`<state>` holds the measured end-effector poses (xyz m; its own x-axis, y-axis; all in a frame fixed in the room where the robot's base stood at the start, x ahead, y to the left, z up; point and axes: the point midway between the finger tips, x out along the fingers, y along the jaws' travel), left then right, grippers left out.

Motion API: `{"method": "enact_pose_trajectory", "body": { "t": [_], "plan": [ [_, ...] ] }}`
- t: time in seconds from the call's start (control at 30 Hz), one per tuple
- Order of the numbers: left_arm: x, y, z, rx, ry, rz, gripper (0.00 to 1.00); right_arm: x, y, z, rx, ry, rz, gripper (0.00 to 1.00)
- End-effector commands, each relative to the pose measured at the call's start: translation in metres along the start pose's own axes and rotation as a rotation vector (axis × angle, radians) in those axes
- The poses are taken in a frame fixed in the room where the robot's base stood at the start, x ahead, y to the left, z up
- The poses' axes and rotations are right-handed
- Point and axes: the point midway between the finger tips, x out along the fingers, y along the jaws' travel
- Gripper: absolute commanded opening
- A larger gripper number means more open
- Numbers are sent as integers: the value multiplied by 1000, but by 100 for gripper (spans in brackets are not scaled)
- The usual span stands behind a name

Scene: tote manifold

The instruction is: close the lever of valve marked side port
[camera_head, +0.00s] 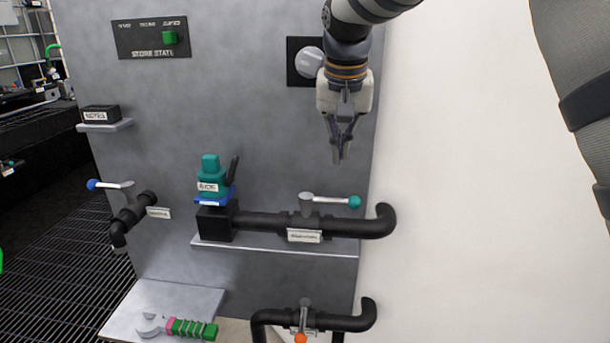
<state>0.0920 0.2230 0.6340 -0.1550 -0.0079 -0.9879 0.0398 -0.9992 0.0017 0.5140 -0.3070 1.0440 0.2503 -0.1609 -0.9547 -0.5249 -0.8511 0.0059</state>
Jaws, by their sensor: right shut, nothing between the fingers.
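Three valves show on the grey panel, and their labels are too small to read for certain, so I cannot tell which is marked side port. The middle valve's lever (330,200) has a teal tip and lies along its black pipe, pointing right, above a white label (304,236). The left valve's lever (113,185) has a blue tip and points left, with a label (158,212) beside its pipe. The lower valve's lever (304,316) has an orange tip and points down across its pipe. My right gripper (341,155) is shut and empty, above the middle lever and apart from it.
A pink-and-green wrench (180,327) lies on the lower left shelf. A round knob (309,62) is behind my right wrist. A store state plate (151,38) is upper left.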

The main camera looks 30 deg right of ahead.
Motion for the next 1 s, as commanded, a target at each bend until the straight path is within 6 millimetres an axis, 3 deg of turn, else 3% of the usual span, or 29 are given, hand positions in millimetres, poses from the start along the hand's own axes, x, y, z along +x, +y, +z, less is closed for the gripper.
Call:
{"method": "enact_pose_trajectory", "body": {
  "t": [0.5,1.0],
  "plan": [
    [8,0,9,0,-34,-1,40,91,0,2,-3,-6,3,0],
    [8,0,9,0,-36,-1,40,100,0,1,-2,-2,1,0]
  ]
}}
